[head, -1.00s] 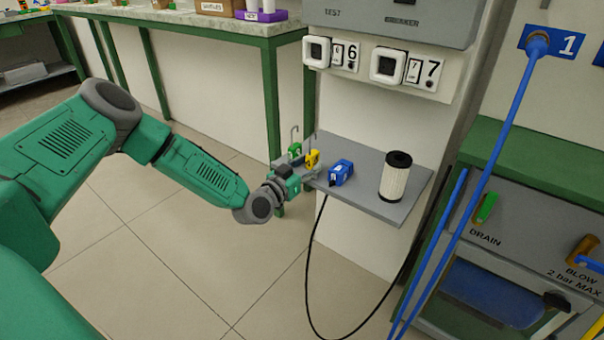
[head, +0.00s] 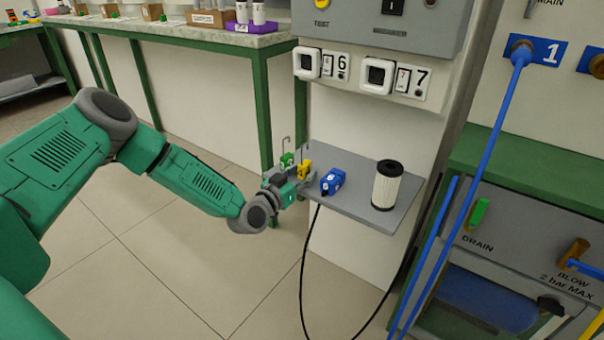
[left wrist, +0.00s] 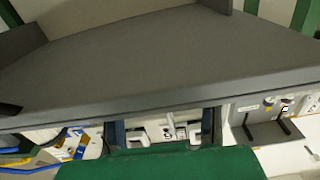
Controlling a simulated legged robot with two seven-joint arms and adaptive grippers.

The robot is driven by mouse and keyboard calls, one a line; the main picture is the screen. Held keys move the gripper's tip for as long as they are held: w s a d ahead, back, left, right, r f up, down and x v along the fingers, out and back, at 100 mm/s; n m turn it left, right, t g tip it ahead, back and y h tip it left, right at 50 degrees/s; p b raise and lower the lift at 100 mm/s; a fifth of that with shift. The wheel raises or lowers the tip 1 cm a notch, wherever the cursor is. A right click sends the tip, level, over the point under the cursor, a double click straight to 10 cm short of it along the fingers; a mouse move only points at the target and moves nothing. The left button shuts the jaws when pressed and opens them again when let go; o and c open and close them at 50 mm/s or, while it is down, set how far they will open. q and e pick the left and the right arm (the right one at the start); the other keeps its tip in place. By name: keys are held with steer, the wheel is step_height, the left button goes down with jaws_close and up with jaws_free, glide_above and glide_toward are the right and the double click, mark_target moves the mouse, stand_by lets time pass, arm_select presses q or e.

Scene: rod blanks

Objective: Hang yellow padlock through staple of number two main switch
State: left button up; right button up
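The yellow padlock (head: 304,168) is at the left end of a small grey wall shelf (head: 355,207), close behind my left gripper. My left gripper (head: 303,186) is at the shelf's left edge, in front of the yellow padlock. Its fingers are too small and partly hidden to tell open from shut, or whether they touch the padlock. A green padlock (head: 287,160) with a tall shackle stands just left of the yellow one. The left wrist view shows a wide grey surface (left wrist: 150,70) and no clear fingertips. The number two main switch cannot be made out. My right gripper is not in view.
On the shelf are a blue block (head: 333,181) and a white cylinder (head: 386,186) with black ends. A black cable (head: 303,270) hangs below. Above are wall units marked 6 and 7 (head: 401,79). A blue hose (head: 487,160) runs down the right. Open floor lies left.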

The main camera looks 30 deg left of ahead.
mark_target(301, 164)
arm_select(q)
jaws_close()
steer(key=shift+r+p, duration=1.45)
steer(key=shift+r, duration=0.05)
